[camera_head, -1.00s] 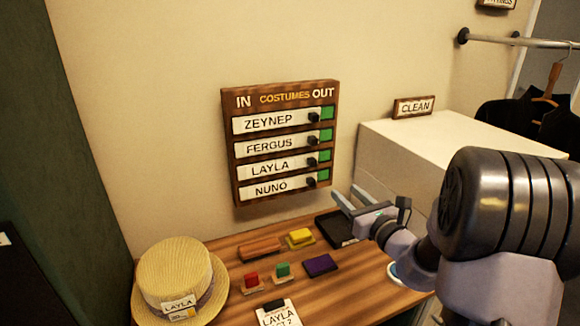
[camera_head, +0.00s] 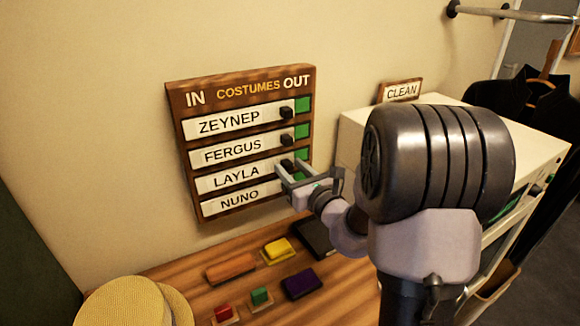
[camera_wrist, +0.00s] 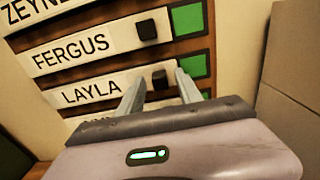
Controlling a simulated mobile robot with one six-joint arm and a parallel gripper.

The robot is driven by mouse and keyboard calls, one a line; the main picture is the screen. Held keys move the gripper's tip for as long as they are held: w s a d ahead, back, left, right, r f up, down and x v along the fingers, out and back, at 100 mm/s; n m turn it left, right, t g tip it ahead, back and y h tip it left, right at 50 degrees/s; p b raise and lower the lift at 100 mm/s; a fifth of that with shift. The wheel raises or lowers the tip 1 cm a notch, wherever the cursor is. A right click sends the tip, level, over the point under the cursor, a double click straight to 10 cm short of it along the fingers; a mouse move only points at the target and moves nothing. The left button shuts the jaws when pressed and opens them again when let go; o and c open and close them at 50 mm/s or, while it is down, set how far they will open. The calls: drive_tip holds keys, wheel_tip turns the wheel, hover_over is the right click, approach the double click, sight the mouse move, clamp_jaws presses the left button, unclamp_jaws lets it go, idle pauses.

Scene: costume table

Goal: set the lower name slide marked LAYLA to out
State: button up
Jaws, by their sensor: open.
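The wooden IN/OUT board (camera_head: 240,75) hangs on the wall. Its third slide, LAYLA (camera_head: 236,179), is a white strip with a black knob (camera_wrist: 159,79) near its right end. The strip sits toward the IN side, and a green patch (camera_wrist: 194,67) shows to its right in the wrist view. My gripper (camera_head: 291,167) is at the board at the height of this slide. It is open, with one finger on each side of the knob. I cannot tell whether either finger touches it. My gripper hides part of the NUNO slide (camera_head: 236,199).
The FERGUS slide (camera_wrist: 72,56) and its black knob lie just above my fingers. ZEYNEP (camera_head: 230,122) is at the top. Below is a wooden table (camera_head: 195,277) with coloured blocks, a dark tray (camera_head: 315,236) and a straw hat (camera_head: 125,303). A white cabinet stands to the right.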

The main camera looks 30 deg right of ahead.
clamp_jaws()
idle(1.3)
